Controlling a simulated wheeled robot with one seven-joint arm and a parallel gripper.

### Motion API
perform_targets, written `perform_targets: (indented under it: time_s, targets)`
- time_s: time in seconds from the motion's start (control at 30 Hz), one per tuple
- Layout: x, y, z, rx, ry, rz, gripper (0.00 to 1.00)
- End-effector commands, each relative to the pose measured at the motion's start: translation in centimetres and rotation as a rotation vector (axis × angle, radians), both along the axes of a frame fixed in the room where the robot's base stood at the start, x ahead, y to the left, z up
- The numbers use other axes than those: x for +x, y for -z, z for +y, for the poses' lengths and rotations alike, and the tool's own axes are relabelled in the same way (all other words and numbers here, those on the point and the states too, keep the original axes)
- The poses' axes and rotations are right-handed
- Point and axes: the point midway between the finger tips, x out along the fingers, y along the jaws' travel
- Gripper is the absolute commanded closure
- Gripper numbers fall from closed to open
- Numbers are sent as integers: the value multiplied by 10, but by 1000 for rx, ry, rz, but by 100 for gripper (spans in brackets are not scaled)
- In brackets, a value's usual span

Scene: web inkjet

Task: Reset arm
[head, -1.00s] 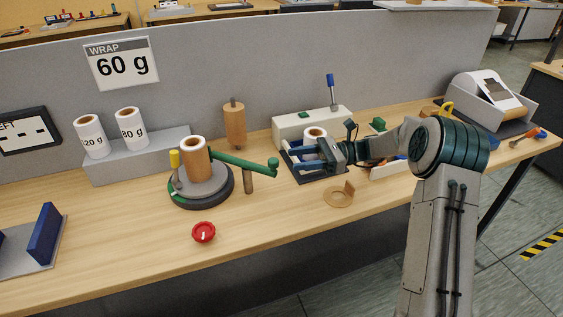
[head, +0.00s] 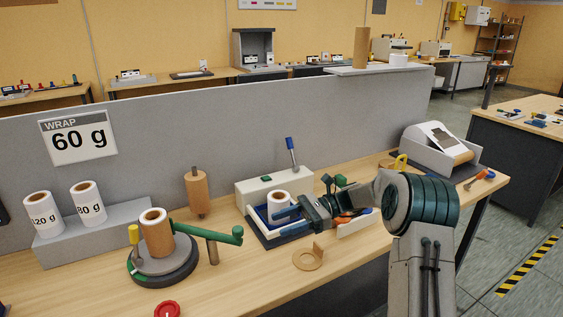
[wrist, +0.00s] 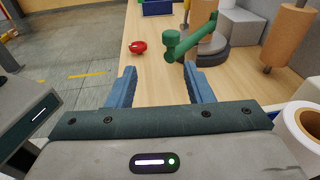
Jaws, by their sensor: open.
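My gripper (head: 282,222) is open and empty, low over the bench in the head view, its blue fingers pointing left. The wrist view shows both fingers of the gripper (wrist: 160,78) spread apart with nothing between them. A white paper roll (head: 279,200) stands just behind the fingers in front of a pale box (head: 245,190) with a blue-topped lever. The fingers partly cover its stand. I cannot tell from the head view whether they touch it, but in the wrist view the roll (wrist: 306,128) is apart at the right. My arm reaches in from the right.
A round turntable (head: 150,272) with a brown roll and green arm (head: 208,232) stands to the left. A red knob (wrist: 138,47) lies near the bench edge. A tan ring (head: 308,257) lies in front of the gripper. A grey partition (head: 200,130) runs behind.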

Motion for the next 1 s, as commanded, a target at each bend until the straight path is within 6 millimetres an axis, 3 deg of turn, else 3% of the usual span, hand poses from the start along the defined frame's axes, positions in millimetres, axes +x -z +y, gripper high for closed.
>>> perform_targets:
  time_s: [0.13, 0.37, 0.57, 1.0]
  targets:
    - [-37, -18, 7, -168, -55, -152, 53]
    - [-96, -31, -2, -414, -165, -410, 53]
    - [-147, -39, -24, -602, -286, -644, 53]
    - [-246, -53, -92, -932, -634, -1162, 53]
